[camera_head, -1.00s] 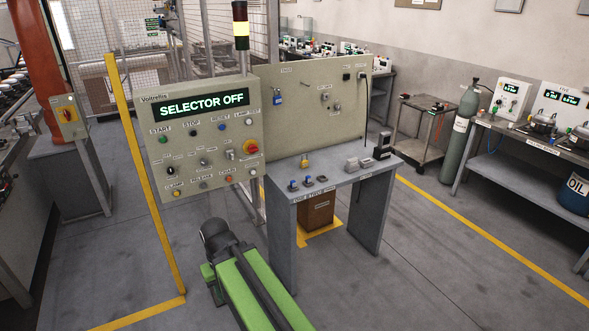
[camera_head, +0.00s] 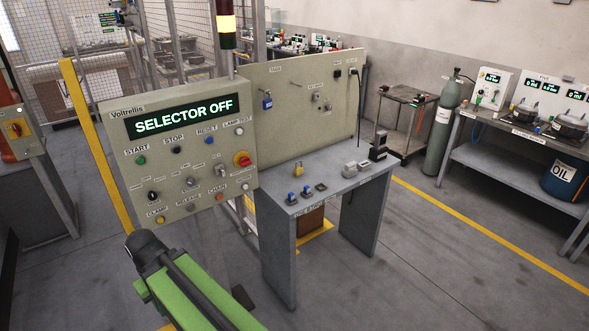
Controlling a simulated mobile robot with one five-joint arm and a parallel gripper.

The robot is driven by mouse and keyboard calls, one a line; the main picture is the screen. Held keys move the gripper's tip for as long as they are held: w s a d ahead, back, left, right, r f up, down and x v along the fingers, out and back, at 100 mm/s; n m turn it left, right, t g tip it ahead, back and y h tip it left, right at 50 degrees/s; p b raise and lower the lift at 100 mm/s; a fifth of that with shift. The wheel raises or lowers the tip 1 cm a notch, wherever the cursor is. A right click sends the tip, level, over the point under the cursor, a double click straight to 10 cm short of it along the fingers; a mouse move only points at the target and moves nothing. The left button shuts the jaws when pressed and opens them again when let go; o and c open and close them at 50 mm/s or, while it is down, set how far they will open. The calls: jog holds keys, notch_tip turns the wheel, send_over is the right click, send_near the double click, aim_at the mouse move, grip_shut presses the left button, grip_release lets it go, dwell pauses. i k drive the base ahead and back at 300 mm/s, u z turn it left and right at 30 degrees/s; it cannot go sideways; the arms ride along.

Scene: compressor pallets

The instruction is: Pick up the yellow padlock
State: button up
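The yellow padlock (camera_head: 298,169) stands on the grey table (camera_head: 283,256), toward the back beside the upright beige board. It is small in the view, and nothing covers it. My green and black arm (camera_head: 190,290) reaches up from the bottom of the view, left of the table and in front of the control panel. The arm's dark end is apart from the padlock, to its lower left. No gripper fingers can be made out.
A control panel (camera_head: 180,148) reading "SELECTOR OFF" stands left of the table. A blue padlock (camera_head: 266,100) hangs on the board (camera_head: 300,110). Several small blue and grey parts lie along the table's front. A black device (camera_head: 378,147) stands at its right end.

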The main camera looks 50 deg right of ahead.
aim_at(299, 171)
jog(key=z, duration=0.35)
jog(key=i, duration=0.95)
jog(key=z, duration=0.6)
jog(key=i, duration=1.05)
jog(key=u, duration=0.05)
